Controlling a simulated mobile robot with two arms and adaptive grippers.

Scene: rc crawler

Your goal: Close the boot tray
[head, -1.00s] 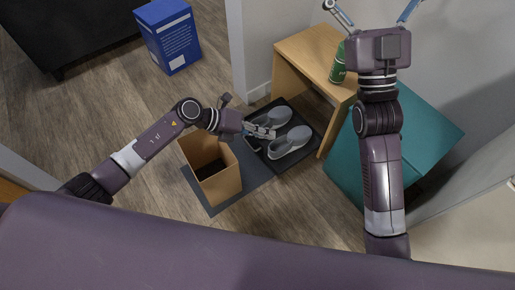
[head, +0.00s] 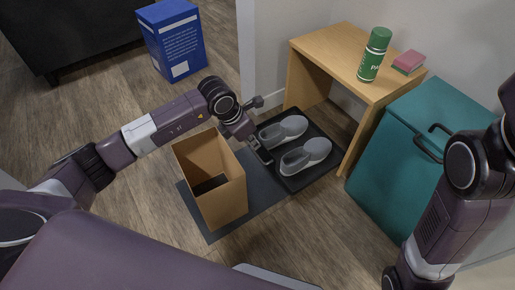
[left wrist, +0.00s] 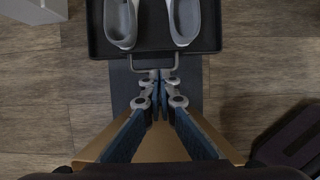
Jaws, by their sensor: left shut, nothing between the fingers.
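The boot tray (head: 318,182) is black and flat, with a pair of grey shoes (head: 305,157) on it. It sits on the floor, partly out from under the wooden bench (head: 332,57). Its front edge and wire handle (left wrist: 138,69) show in the left wrist view. My left gripper (head: 263,155) is at the tray's front edge in the head view. In the left wrist view its fingertips (left wrist: 160,76) are together and empty, right at the handle; I cannot tell whether they touch it. My right arm shows at the right, but its gripper is out of frame.
An open cardboard box (head: 222,190) stands on a grey mat (head: 262,203) in front of the tray. A teal chest (head: 392,165) is right of the bench. A green can (head: 374,55) and a pink sponge (head: 408,61) are on the bench. A blue box (head: 172,42) stands behind.

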